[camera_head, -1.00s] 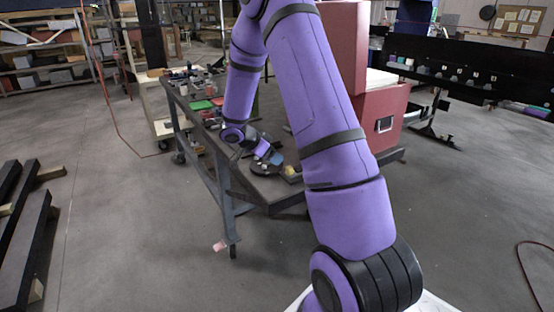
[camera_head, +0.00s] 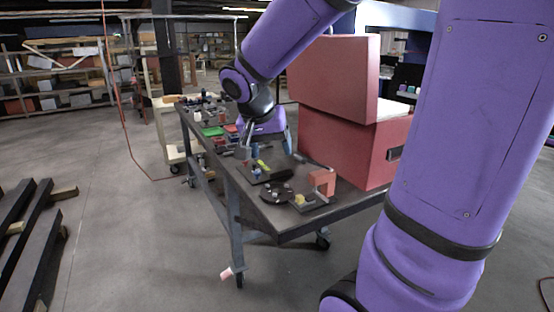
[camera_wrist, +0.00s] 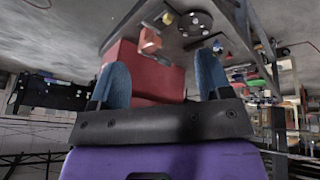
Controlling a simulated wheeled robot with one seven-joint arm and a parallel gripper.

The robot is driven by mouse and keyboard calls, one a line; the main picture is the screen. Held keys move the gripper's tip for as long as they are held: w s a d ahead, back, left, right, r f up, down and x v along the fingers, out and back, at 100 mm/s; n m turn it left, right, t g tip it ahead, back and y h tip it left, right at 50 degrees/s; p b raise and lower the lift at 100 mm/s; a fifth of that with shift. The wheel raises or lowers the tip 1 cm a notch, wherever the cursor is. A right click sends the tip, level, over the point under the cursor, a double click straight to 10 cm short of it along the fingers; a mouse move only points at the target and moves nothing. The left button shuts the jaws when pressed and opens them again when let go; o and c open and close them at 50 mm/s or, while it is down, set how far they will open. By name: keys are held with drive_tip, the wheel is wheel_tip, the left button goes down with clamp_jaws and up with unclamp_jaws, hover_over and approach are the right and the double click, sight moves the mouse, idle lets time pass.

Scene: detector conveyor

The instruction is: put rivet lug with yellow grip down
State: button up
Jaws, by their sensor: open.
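My gripper (camera_head: 271,146) is over the bench, its blue fingers apart. In the wrist view my gripper (camera_wrist: 163,72) has wide-spread fingers with nothing gripped between them. A small yellow piece (camera_head: 300,199) sits beside an orange bracket on the bench's near end; it also shows in the wrist view (camera_wrist: 167,18). Another small yellow-green piece (camera_head: 262,164) lies on a dark plate farther back. Both are too small to tell which is the rivet lug with yellow grip.
The bench (camera_head: 285,226) also holds an orange bracket (camera_head: 322,181), a dark round disc (camera_head: 276,192) and several small parts at its far end. A large red box (camera_head: 342,148) stands along its right side.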

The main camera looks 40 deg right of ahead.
drive_tip(key=s+a+r+n+t+y, duration=0.4)
drive_tip(key=s+a+n, duration=0.6)
drive_tip(key=s, duration=0.4)
drive_tip(key=shift+a+r+y, duration=0.3)
drive_tip(key=shift+a+r, duration=0.1)
drive_tip(key=shift+r, duration=0.05)
drive_tip(key=shift+c, duration=0.5)
